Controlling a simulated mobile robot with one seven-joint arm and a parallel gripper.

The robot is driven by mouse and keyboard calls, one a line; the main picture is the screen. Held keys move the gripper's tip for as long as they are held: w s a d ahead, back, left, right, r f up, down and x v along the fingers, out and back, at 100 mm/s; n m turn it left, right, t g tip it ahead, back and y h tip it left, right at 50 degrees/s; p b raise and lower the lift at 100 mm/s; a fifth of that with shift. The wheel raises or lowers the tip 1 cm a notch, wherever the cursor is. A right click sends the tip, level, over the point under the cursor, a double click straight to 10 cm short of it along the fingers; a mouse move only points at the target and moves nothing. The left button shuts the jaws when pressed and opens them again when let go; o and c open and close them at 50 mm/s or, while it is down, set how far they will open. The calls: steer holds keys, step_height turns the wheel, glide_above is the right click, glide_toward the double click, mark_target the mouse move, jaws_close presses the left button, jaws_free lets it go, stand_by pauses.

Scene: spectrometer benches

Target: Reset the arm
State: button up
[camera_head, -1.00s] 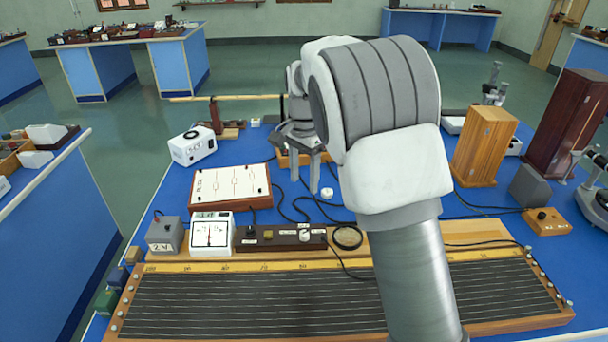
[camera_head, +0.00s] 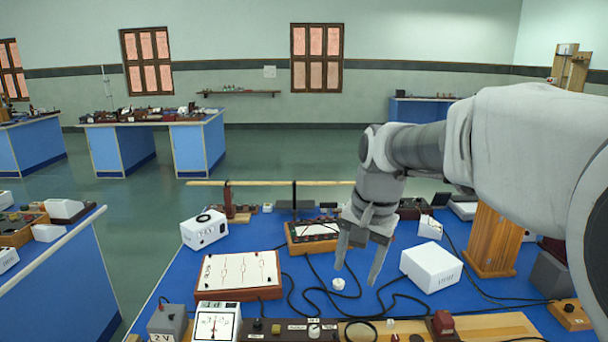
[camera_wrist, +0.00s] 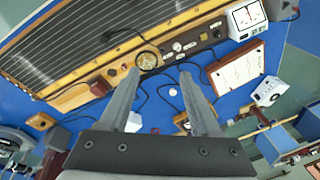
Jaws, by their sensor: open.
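My gripper (camera_head: 360,262) hangs over the blue bench (camera_head: 385,299) in the head view, fingers pointing down and apart with nothing between them. In the wrist view my gripper (camera_wrist: 165,88) also shows open and empty. It is above the bench top, near a small white round knob (camera_head: 338,284) and a white box (camera_head: 431,268) to its right. My arm reaches in from the right edge of the head view. How high the fingertips are above the bench is hard to tell.
A white panel board (camera_head: 240,272), a meter (camera_head: 215,322) and a white box (camera_head: 204,229) stand on the left. A wooden block (camera_head: 494,241) stands at right, partly behind my arm. Black cables lie across the bench middle. The wrist view shows a long wire board (camera_wrist: 84,45).

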steer(key=s+d+n+t, duration=0.1)
steer(key=s+d+n, duration=0.1)
steer(key=s, duration=0.7)
steer(key=s+d+n+t+h, duration=0.1)
steer(key=s+d+n+t, duration=0.1)
steer(key=s, duration=0.8)
steer(key=shift+d+f+n, duration=0.35)
steer(key=shift+f+n, duration=0.05)
steer(key=shift+n, duration=0.5)
steer(key=shift+d, duration=0.1)
